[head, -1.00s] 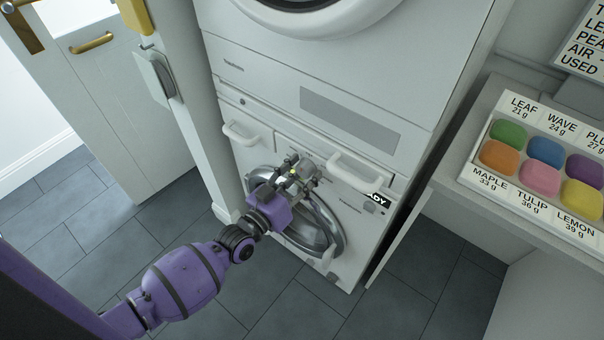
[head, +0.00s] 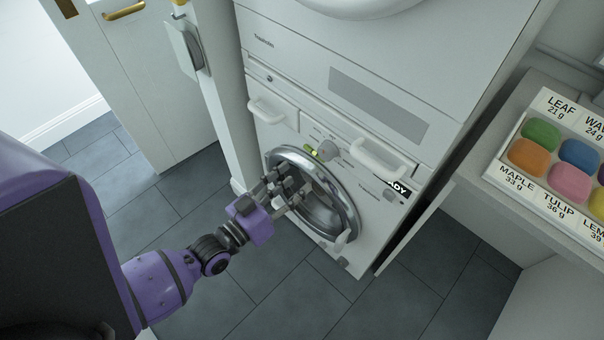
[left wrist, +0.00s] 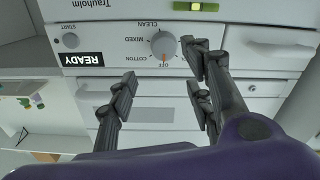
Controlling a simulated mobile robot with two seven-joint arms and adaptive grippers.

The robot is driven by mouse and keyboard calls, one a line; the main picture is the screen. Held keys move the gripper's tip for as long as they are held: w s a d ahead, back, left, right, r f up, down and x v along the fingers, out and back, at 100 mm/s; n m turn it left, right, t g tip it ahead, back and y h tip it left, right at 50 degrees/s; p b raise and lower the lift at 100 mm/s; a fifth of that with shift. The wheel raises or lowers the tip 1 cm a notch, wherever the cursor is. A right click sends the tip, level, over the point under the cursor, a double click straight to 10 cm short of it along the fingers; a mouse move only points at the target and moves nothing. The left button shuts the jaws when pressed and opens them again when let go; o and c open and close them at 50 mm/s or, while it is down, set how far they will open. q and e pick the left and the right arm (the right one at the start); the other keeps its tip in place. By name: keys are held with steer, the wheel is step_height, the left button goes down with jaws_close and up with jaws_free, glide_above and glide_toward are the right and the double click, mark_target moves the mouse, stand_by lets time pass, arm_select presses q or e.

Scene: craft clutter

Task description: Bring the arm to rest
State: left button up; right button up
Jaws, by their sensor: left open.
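My left arm (head: 165,285) is purple and comes in from the left in the head view. My left gripper (head: 282,192) is open and empty in front of the round door (head: 345,215) of the lower white machine. In the left wrist view its dark fingers (left wrist: 160,95) are spread apart with nothing between them. Beyond them is the machine's panel with a grey dial (left wrist: 164,44) marked OFF, COTTON, MIXED and CLEAN. I cannot tell whether the fingers touch the door. My right gripper is in neither view.
A READY label (head: 394,187) and a white handle (head: 383,160) are on the machine front. A shelf at right holds a tray of coloured blocks (head: 541,134). A white door (head: 140,90) stands at back left. The tiled floor (head: 290,305) in front is clear.

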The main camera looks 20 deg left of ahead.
arm_select(q)
steer(key=shift+s, duration=0.15)
stand_by(0.4)
steer(key=s+d+f+m+g+y+p, duration=0.2)
steer(key=s+f+g, duration=0.2)
steer(key=s+f, duration=0.2)
steer(key=s+a+n+g+y+p, duration=0.1)
steer(key=s+g+y+p, duration=0.1)
steer(key=s, duration=0.7)
steer(key=s+f+n+g+y+p, duration=0.1)
steer(key=s+p, duration=0.3)
steer(key=s, duration=0.5)
steer(key=shift+s+a+n+g+y, duration=0.3)
steer(key=shift+a+n+g+y, duration=0.15)
steer(key=shift+g, duration=0.25)
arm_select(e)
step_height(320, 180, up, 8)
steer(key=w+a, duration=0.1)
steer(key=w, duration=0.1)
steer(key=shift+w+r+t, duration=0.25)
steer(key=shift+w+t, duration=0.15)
arm_select(q)
steer(key=shift+w+d, duration=0.1)
steer(key=shift+w, duration=0.05)
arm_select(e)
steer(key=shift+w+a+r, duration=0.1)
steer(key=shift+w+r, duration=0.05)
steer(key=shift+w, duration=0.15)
